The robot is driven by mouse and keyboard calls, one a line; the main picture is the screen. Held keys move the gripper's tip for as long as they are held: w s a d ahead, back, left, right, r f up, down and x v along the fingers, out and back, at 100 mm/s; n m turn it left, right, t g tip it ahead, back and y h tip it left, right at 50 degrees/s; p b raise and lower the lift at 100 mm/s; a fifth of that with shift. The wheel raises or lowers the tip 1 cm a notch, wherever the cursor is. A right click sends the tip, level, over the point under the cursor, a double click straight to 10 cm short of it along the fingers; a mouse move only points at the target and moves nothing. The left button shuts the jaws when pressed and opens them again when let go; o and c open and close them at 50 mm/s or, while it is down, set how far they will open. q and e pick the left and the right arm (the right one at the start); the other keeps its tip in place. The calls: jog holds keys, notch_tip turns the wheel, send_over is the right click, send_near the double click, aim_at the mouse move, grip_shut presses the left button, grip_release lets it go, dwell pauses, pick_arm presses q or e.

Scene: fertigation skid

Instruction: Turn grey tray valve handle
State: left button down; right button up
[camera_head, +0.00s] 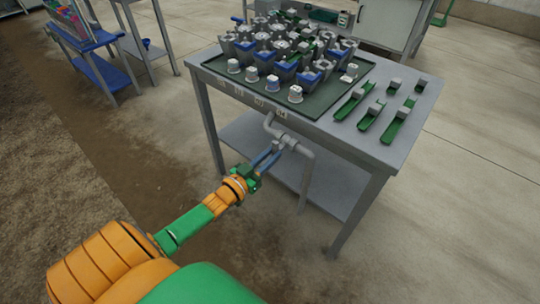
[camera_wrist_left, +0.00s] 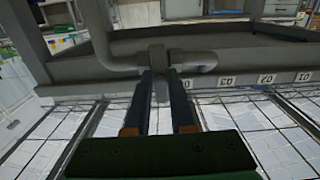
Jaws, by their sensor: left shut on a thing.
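The grey tray valve (camera_head: 288,141) sits on a grey pipe below the front edge of the table. My left gripper (camera_head: 274,152) reaches it from the lower left, its two blue fingers pointing at the valve. In the left wrist view, the grey valve handle (camera_wrist_left: 160,88) lies between the two dark fingers of my left gripper (camera_wrist_left: 164,78), which are closed on it. The fingers hide part of the handle, so its exact angle is hard to tell. My right gripper is in neither view.
The grey pipe (camera_head: 306,170) runs down beside the valve toward the lower shelf (camera_head: 335,186). A dark green tray (camera_head: 318,104) above holds many pots. Several green scoop-like pieces (camera_head: 397,124) lie on the tabletop at right. Floor to the left of the table is clear.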

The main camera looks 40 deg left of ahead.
pick_arm(q)
jog(key=shift+f, duration=0.1)
jog(key=c, duration=0.8)
grip_release()
jog(key=shift+o, duration=0.2)
jog(key=shift+s, duration=0.45)
jog(key=s+p, duration=0.1)
jog(key=s, duration=0.5)
jog(key=shift+s+a, duration=0.15)
jog(key=shift+a, duration=0.15)
